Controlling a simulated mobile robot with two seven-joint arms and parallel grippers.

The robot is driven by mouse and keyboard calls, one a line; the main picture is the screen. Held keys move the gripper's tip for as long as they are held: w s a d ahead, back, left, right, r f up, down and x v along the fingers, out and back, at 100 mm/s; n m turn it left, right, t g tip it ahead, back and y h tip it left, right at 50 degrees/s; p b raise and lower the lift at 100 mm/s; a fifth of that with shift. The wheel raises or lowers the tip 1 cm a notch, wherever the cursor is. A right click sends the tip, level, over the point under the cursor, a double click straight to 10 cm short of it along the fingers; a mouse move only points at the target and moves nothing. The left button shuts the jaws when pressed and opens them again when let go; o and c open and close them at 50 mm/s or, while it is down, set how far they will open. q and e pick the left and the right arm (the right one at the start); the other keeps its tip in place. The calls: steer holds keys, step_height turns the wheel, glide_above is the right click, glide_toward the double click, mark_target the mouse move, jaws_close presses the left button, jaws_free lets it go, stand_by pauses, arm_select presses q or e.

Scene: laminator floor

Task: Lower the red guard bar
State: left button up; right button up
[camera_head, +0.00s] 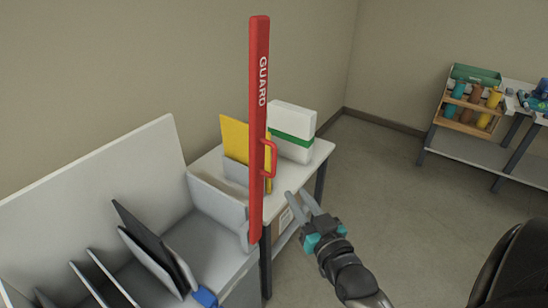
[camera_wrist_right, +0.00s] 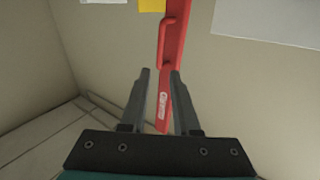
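The red guard bar (camera_head: 260,110) stands upright in the head view, with "GUARD" lettered on it. Its lower end meets the right end of the grey machine. A red handle (camera_head: 271,158) sticks out from its right side. My right gripper (camera_head: 298,196) is below and to the right of the handle, apart from it. In the right wrist view the bar (camera_wrist_right: 176,50) and handle (camera_wrist_right: 163,42) show beyond the fingers (camera_wrist_right: 160,72). The fingers are spread with nothing held between them. My left gripper is not in view.
The grey machine (camera_head: 208,258) with upright dividers stands at lower left. Behind the bar, a side table (camera_head: 318,153) holds a white and green box (camera_head: 292,130) and a yellow sheet (camera_head: 234,137). A shelf (camera_head: 460,148) with cups stands far right. The floor between is clear.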

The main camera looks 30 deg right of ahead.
mark_target(275, 163)
steer(key=w+d, duration=0.1)
steer(key=w, duration=0.8)
steer(key=w+d, duration=0.1)
steer(key=w, duration=0.4)
steer(key=shift+w+d+f, duration=0.1)
steer(key=shift+w+d, duration=0.1)
steer(key=shift+d, duration=0.15)
jaws_close()
stand_by(0.9)
